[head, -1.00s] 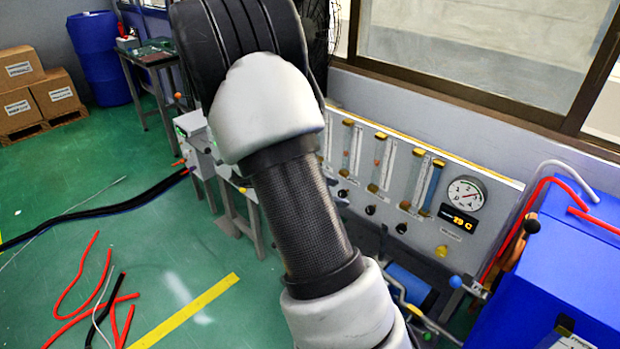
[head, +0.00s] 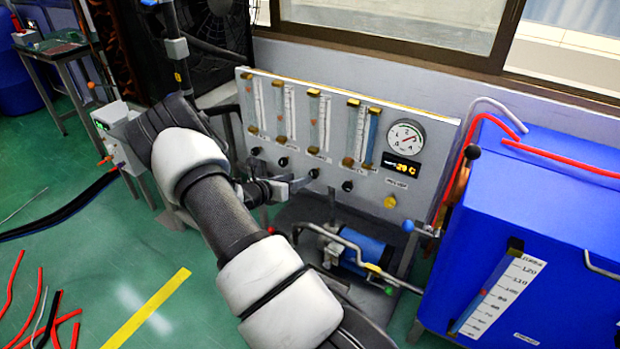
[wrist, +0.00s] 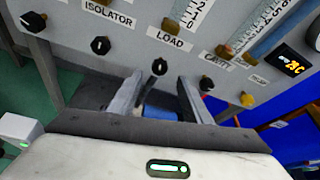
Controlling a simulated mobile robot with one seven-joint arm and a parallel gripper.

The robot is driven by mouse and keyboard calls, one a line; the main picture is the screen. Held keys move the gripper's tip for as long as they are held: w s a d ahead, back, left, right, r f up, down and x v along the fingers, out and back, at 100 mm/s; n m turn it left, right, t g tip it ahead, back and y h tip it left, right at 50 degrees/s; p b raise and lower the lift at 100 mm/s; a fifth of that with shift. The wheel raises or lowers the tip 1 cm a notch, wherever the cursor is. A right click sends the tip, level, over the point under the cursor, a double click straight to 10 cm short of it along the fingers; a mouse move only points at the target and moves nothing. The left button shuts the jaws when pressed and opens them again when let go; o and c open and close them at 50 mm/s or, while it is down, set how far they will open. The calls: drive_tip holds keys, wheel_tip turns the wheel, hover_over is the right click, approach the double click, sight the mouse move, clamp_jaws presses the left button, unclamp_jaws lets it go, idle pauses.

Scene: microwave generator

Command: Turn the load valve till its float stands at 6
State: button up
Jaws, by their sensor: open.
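The load valve is a black knob (wrist: 160,67) under the LOAD label in the wrist view; in the head view it is the third knob (head: 314,173) on the grey panel. Its flow tube (head: 320,122) stands above it, with a scale beside it. A small orange mark shows in the tube, but its reading is too small to tell. The lower end of the tube (wrist: 183,14) shows at the wrist view's top edge; no float is readable there. My gripper (wrist: 160,85) is open, its fingers pointing at the panel either side of the load knob. Contact cannot be told.
The isolator knob (wrist: 101,45) is left of the load knob and the cavity knob (wrist: 206,83) right. A yellow knob (head: 390,202) is further right. Below are a blue cylinder (head: 365,250) and pipes. A blue tank (head: 550,240) stands at the right.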

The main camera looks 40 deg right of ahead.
sight(312, 174)
drive_tip(key=b+x, duration=0.1)
drive_tip(key=x, duration=0.7)
drive_tip(key=shift+d, duration=0.1)
drive_tip(key=shift+c, duration=0.3)
